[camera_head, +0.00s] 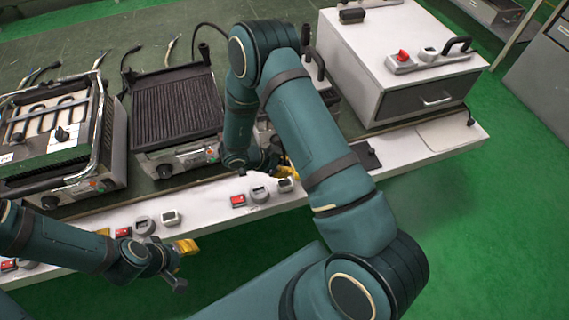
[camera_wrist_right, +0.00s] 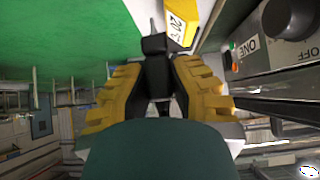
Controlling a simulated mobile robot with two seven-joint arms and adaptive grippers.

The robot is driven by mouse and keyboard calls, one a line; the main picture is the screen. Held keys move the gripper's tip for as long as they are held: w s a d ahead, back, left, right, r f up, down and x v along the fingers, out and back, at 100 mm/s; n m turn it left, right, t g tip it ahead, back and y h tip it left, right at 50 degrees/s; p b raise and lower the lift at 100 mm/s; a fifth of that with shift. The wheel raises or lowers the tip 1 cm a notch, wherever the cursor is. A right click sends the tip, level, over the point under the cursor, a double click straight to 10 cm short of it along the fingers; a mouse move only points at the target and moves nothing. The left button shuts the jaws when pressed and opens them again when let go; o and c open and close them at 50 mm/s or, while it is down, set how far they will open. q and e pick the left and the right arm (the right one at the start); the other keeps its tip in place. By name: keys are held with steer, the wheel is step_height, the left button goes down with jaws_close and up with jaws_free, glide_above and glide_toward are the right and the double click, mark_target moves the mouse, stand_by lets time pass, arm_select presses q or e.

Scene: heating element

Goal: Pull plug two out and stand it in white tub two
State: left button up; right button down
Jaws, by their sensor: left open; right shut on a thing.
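My right gripper (camera_head: 280,170) is over the white ledge near the middle in the head view, partly hidden by its own arm. In the right wrist view its yellow fingers (camera_wrist_right: 157,95) are shut on a black plug (camera_wrist_right: 154,46). A thin grey piece sticks out of its far end; I cannot tell which plug it is by number. My left gripper (camera_head: 185,247) is open and empty at the ledge's front edge. Small round pale holders stand on the ledge, one left (camera_head: 145,226) and one in the middle (camera_head: 259,193); I cannot read which is tub two.
Red blocks (camera_head: 238,200) and square white pieces (camera_head: 171,217) stand beside the holders. Two grills (camera_head: 178,110) and a white cabinet (camera_head: 350,60) stand behind. A yellow labelled block (camera_wrist_right: 181,20) and a panel with a black knob (camera_wrist_right: 287,18) are close by in the right wrist view.

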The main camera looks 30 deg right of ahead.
mark_target(291, 181)
steer(key=shift+f+b, duration=0.4)
steer(key=shift+f, duration=0.55)
steer(key=shift+f+b, duration=0.65)
steer(key=shift+f, duration=0.5)
steer(key=shift+p, duration=0.7)
steer(key=shift+f+b, duration=1.45)
steer(key=shift+f, duration=0.85)
steer(key=c, duration=0.9)
jaws_free()
steer(key=v, duration=1.2)
